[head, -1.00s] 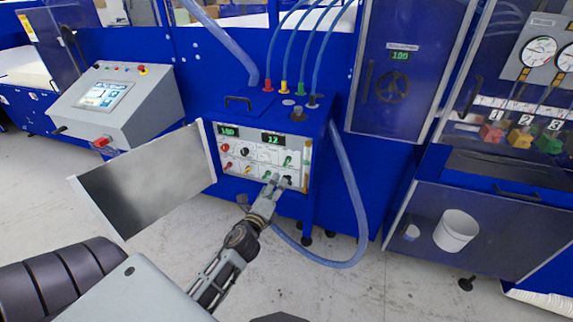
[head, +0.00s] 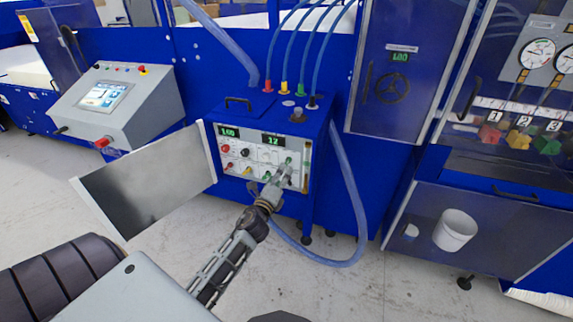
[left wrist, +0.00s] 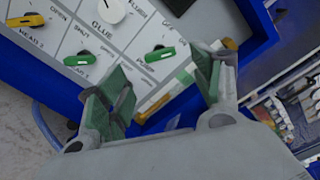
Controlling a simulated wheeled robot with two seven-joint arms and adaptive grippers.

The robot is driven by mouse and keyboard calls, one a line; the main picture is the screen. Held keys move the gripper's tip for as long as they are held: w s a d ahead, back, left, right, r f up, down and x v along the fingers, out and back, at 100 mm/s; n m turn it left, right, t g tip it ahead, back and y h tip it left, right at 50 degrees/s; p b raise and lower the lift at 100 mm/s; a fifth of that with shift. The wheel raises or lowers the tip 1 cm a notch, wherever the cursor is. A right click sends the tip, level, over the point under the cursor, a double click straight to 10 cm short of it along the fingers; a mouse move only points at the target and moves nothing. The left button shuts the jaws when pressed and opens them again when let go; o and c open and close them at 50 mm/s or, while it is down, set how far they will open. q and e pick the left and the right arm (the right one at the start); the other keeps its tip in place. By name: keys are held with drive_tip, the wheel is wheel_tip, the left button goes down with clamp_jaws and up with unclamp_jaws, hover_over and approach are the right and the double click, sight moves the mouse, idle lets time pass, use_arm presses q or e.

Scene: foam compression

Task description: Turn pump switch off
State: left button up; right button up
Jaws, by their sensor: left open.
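The control panel (head: 236,160) is the pale front of a blue box, with two green-lit displays and several coloured knobs. In the left wrist view it shows green handles (left wrist: 160,53), a yellow handle (left wrist: 25,20) and a white dial (left wrist: 112,10). My left gripper (head: 286,173) is in front of the panel's lower right part and hides some controls there. In the left wrist view its green-padded fingers (left wrist: 163,95) are apart, with no knob visibly held between them. My right gripper is not in view.
An open metal door (head: 150,182) sticks out left of the panel. A clear hose (head: 352,200) loops down at the right of the box. A grey console (head: 118,105) stands at the left. A white bucket (head: 455,230) is inside the right cabinet.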

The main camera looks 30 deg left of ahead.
sight(287, 164)
use_arm(q)
drive_tip(key=shift+p+x, duration=0.45)
drive_tip(key=shift+x, duration=3.4)
drive_tip(key=c, duration=1)
drive_tip(key=shift+c, duration=0.2)
